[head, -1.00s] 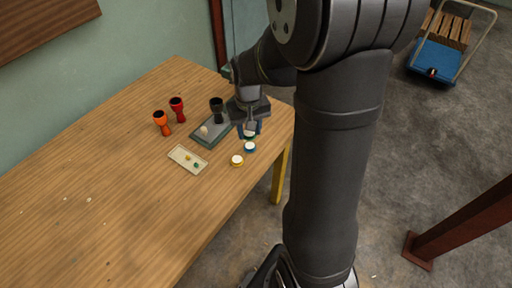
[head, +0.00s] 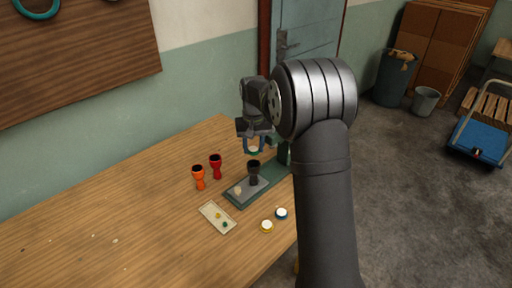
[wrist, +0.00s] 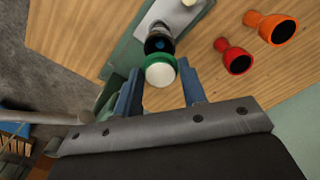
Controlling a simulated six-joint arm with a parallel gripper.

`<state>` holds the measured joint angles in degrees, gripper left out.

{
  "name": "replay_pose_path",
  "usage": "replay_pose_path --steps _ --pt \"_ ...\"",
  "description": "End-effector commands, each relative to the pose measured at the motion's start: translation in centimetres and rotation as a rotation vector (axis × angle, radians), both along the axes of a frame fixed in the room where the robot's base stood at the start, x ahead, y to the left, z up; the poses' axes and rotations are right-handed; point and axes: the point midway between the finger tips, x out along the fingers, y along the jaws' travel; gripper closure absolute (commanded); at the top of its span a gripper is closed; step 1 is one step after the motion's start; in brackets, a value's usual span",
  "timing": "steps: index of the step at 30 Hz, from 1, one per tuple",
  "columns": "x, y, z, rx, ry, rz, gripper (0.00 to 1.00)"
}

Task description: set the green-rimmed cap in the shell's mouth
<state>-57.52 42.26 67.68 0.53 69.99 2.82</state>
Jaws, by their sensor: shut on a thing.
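My gripper (head: 254,150) is shut on the green-rimmed cap (head: 253,151), which has a white top. In the wrist view the cap (wrist: 160,73) sits between the two fingertips. The black shell (head: 254,172) stands upright on a grey plate on a dark green base (head: 240,203), its dark mouth facing up. The cap is held above the shell with a gap, roughly over its mouth. In the wrist view the cap partly hides the shell (wrist: 158,44).
A red goblet (head: 215,165) and an orange goblet (head: 199,178) stand left of the base. A pale tray (head: 212,222) with small yellow and green pieces lies in front. Blue-rimmed (head: 281,213) and yellow-rimmed (head: 266,226) caps lie near the table's edge. The table's left is clear.

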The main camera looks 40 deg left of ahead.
Motion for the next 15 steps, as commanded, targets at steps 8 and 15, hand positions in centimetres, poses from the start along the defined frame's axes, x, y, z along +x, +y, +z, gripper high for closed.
replay_pose_path --steps 8,15 --pt "0.0 0.0 -2.3 -0.001 0.002 0.001 0.83" --pt "0.0 -0.1 -4.0 -0.002 0.001 0.0 0.83"
